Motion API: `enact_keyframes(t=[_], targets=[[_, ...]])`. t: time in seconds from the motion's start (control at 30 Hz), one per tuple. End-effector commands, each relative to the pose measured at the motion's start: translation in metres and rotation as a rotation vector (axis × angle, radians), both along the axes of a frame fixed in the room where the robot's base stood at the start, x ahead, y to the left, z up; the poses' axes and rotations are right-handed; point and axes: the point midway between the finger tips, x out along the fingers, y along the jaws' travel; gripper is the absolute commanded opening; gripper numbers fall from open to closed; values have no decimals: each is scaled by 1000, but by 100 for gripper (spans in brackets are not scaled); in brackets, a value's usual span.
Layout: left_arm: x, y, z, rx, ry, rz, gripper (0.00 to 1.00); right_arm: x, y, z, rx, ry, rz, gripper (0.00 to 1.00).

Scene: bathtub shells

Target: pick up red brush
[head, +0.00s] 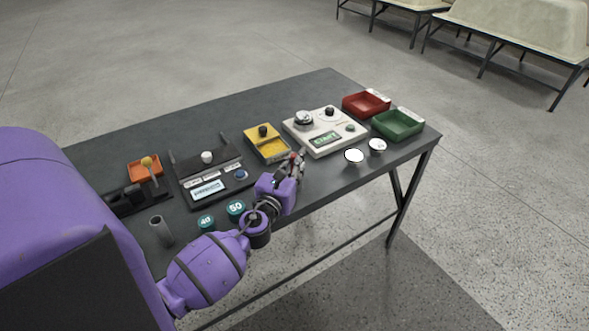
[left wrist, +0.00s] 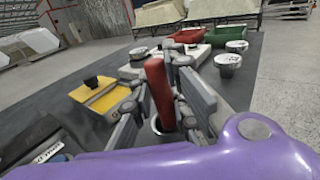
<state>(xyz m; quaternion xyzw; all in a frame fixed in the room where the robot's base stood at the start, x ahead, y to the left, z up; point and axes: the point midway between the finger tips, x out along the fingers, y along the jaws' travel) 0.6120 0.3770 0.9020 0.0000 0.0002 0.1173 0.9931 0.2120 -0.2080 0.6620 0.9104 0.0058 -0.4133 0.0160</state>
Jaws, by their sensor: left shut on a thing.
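The red brush (left wrist: 160,92) stands roughly upright between the fingers of my left gripper (left wrist: 157,75) in the left wrist view. The gripper is shut on its red handle. The lower end goes down toward a grey round rim (left wrist: 155,126), and I cannot tell whether it is still inside it. In the head view only a small red tip of the brush (head: 292,156) shows at my left gripper (head: 297,160), over the front part of the table. My right gripper is in neither view.
The dark table (head: 335,85) holds a yellow tray (head: 270,151), a white device (head: 313,146), red (head: 366,102) and green (head: 398,123) bins, and two white-topped cups (head: 354,156) to the right. Two teal-topped weights (head: 236,208) and a grey tube (head: 161,229) stand near the front left.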

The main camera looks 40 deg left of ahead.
Motion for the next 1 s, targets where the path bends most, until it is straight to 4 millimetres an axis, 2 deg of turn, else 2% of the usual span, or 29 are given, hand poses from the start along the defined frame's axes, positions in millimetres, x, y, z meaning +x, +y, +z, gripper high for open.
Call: enact_keyframes(t=[0.27,0.47,0.67,0.8,1.0], targets=[[0,0,8,2,-3,-1,0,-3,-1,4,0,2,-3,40],[1,0,38,3,-9,-3,0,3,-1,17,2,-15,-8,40],[-17,-21,72,1,-11,-3,0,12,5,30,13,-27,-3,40],[-33,-40,101,1,-12,-4,0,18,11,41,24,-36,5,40],[-66,-77,114,-4,-2,-3,0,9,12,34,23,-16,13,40]])
